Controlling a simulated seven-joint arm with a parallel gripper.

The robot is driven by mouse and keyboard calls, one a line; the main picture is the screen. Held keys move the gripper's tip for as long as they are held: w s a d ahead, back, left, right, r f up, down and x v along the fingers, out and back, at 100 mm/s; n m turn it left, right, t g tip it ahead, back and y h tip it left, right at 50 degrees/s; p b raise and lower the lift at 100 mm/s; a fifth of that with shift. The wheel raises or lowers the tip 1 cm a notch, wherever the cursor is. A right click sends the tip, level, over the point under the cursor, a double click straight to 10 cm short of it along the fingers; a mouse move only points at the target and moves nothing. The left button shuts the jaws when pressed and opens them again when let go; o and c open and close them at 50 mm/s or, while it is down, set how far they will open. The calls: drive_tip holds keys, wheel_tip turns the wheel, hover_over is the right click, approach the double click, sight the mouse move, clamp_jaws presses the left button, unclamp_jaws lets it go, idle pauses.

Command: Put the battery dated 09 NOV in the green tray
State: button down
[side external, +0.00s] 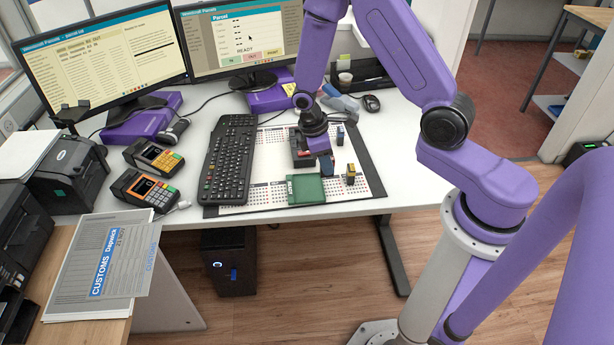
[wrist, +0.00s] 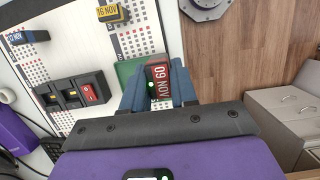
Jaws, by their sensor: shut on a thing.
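A battery with a red label reading 09 NOV (wrist: 161,80) is between the blue-grey fingers of my gripper (wrist: 160,88) in the wrist view. My gripper (side external: 327,166) is shut on it. In the side view the fingers hide most of the battery. The green tray (side external: 306,190) lies on the mat, just in front of my gripper. In the wrist view part of the tray (wrist: 126,70) shows beside the held battery, and the fingers hide the rest. I cannot tell how high the battery is above the tray.
A yellow battery labelled 16 NOV (wrist: 108,14) stands right of the tray in the side view (side external: 350,174). A blue-labelled battery (side external: 340,136) stands farther back. A dark holder (wrist: 76,98) with a red-labelled item sits behind the tray.

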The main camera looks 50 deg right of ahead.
drive_tip(key=w+f, duration=0.6)
drive_tip(key=shift+w+d+f, duration=0.2)
drive_tip(key=shift+d+f, duration=0.05)
drive_tip(key=shift+d, duration=0.05)
drive_tip(key=shift+w+f, duration=0.1)
drive_tip(key=shift+f, duration=1.55)
drive_tip(key=c, duration=0.9)
unclamp_jaws()
drive_tip(key=shift+f, duration=0.1)
